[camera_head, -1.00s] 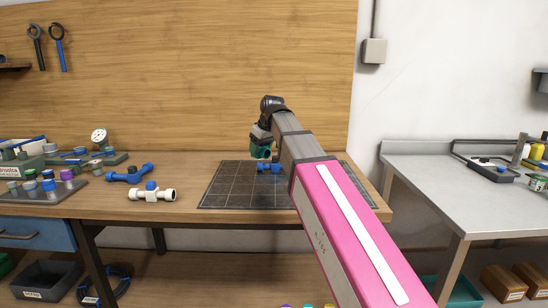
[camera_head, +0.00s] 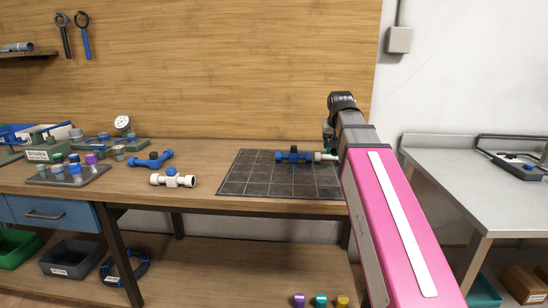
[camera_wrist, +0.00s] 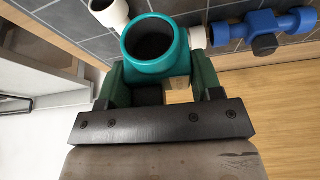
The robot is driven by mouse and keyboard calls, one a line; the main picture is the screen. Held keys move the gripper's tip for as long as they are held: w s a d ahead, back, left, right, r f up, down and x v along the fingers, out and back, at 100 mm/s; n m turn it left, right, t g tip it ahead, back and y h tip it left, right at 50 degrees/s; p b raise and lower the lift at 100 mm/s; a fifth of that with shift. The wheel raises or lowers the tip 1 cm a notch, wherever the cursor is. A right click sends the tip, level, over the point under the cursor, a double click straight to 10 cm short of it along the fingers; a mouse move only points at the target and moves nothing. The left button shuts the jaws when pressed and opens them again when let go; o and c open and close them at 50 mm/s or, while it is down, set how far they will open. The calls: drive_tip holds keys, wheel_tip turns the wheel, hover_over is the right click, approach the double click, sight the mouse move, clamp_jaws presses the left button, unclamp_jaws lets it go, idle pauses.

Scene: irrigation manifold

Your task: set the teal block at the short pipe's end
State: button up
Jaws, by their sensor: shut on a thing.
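My gripper (camera_wrist: 160,82) is shut on the teal block (camera_wrist: 152,66), a rounded body with a wide dark round opening facing the wrist camera. A white pipe end (camera_wrist: 198,37) lies right beside the block's right side in the wrist view; I cannot tell whether they touch. That pipe leads to a blue valve fitting (camera_wrist: 262,30). Another white round piece (camera_wrist: 108,12) shows past the block's upper left. In the head view, the blue fitting (camera_head: 293,155) lies on the mat with a white pipe piece (camera_head: 326,157) on its right. My arm mostly hides my gripper there.
The dark tiled mat (camera_head: 250,181) lies on the wooden bench, its left part clear. A blue fitting (camera_head: 151,160) and a white tee (camera_head: 172,180) lie left of it. A metal table (camera_head: 440,165) stands at right, past a gap.

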drive_tip(key=a+r+n+g+y, duration=0.25)
drive_tip(key=a+n, duration=0.75)
drive_tip(key=a, duration=0.7)
drive_tip(key=a+r+n+g+y, duration=0.25)
drive_tip(key=a+n, duration=0.65)
drive_tip(key=a, duration=0.8)
drive_tip(key=w+d+f, duration=0.2)
drive_tip(key=w, duration=0.1)
drive_tip(key=w+d+f, duration=0.2)
drive_tip(key=w+f, duration=0.1)
drive_tip(key=w+d+f, duration=0.2)
drive_tip(key=w+d, duration=0.1)
drive_tip(key=shift+w+f, duration=0.15)
drive_tip(key=shift+w, duration=0.15)
drive_tip(key=shift+f, duration=2.1)
drive_tip(key=shift+f, duration=0.6)
drive_tip(key=o, duration=1.2)
